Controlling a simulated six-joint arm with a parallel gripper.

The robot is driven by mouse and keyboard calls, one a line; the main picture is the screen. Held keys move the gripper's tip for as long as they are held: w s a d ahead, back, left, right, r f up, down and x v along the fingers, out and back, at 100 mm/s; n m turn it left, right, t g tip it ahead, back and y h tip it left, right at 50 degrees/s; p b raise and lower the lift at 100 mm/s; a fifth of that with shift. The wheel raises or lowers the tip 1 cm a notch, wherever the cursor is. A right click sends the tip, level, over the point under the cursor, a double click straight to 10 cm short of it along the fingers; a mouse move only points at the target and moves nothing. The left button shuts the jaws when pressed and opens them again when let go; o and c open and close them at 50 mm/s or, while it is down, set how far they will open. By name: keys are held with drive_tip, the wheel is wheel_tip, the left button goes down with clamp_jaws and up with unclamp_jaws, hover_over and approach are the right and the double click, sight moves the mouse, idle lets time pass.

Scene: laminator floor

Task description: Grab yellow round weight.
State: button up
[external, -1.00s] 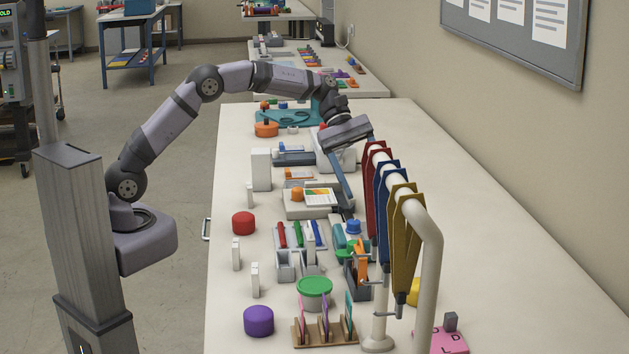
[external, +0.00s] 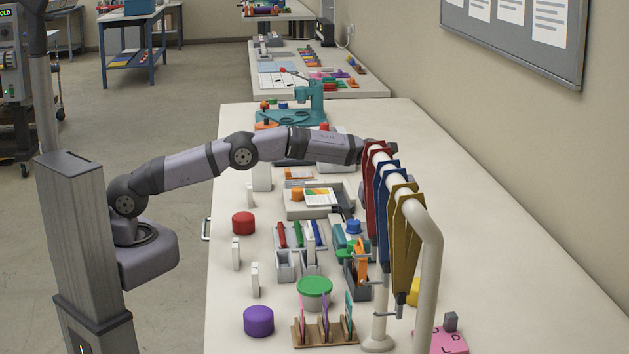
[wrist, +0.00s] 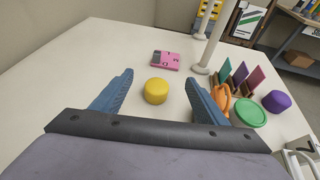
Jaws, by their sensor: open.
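The yellow round weight (wrist: 156,91) is a short cylinder standing on the white table in the wrist view. It lies ahead of my gripper (wrist: 157,95), between the lines of its two blue fingers, which are spread open and empty. I cannot tell from this view how far above or short of the weight the fingertips are. In the external view only part of the yellow weight (external: 413,292) shows, behind the hanging lanyards and the white post. My gripper itself is hidden there behind the hanging coloured strips.
A white rack with red, blue and yellow hanging strips (external: 406,240) stands close by. A pink block (wrist: 171,60) lies beyond the weight.

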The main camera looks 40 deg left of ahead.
approach(418, 279)
drive_tip(key=shift+x, duration=1.25)
drive_tip(key=shift+p+x, duration=1)
drive_tip(key=shift+x, duration=2.65)
drive_tip(key=shift+a+f, duration=0.1)
drive_tip(key=shift+c, duration=0.3)
drive_tip(key=c, duration=1.4)
drive_tip(key=shift+o, duration=0.2)
wheel_tip(418, 279, up, 10)
